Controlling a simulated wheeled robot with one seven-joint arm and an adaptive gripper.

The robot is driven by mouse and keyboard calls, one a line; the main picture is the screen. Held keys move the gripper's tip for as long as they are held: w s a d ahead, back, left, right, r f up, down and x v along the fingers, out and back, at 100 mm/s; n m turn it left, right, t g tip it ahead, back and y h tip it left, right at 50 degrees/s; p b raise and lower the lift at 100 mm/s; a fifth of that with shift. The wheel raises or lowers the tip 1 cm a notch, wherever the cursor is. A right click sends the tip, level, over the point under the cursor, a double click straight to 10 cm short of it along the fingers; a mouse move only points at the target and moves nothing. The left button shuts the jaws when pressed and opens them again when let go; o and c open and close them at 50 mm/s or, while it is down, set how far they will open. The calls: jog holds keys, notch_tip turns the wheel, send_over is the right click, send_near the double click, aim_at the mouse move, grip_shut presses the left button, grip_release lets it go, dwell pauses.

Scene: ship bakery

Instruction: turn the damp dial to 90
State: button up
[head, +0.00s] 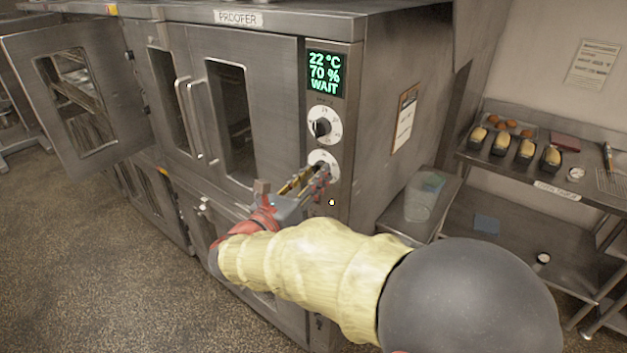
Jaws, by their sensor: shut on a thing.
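The proofer's control panel has a green display (326,74) reading 22 °C, 70 % and WAIT. Below it is an upper white dial (324,125) with a dark knob. A lower white dial (323,158), which I take for the damp dial, sits under that one. My gripper (318,176) reaches it from the lower left and is shut on its knob. The fingers hide the knob and much of the scale, so I cannot read its pointer.
The proofer (255,50) has two tall door handles (199,118) just left of my gripper. A door (75,90) stands open at the far left. At right, a steel rack (500,170) holds loaf tins and buns, with a clear bin (422,198) beside it. Speckled floor is free at lower left.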

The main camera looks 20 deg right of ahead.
jog(key=shift+f+m+g+h+b, duration=0.1)
jog(key=shift+m+g+h+b, duration=0.25)
jog(key=shift+m+b, duration=2.15)
jog(key=shift+f+m+g+h+b, duration=0.1)
jog(key=shift+m+g+h+b, duration=0.2)
jog(key=shift+m+b, duration=2.2)
jog(key=shift+m+g+h+b, duration=0.3)
jog(key=shift+m+b, duration=0.95)
jog(key=shift+m, duration=2.75)
jog(key=o, duration=1.2)
jog(key=shift+r, duration=0.1)
jog(key=shift+c, duration=0.2)
jog(key=shift+a, duration=0.1)
jog(key=v, duration=1.2)
jog(key=shift+w+r, duration=0.1)
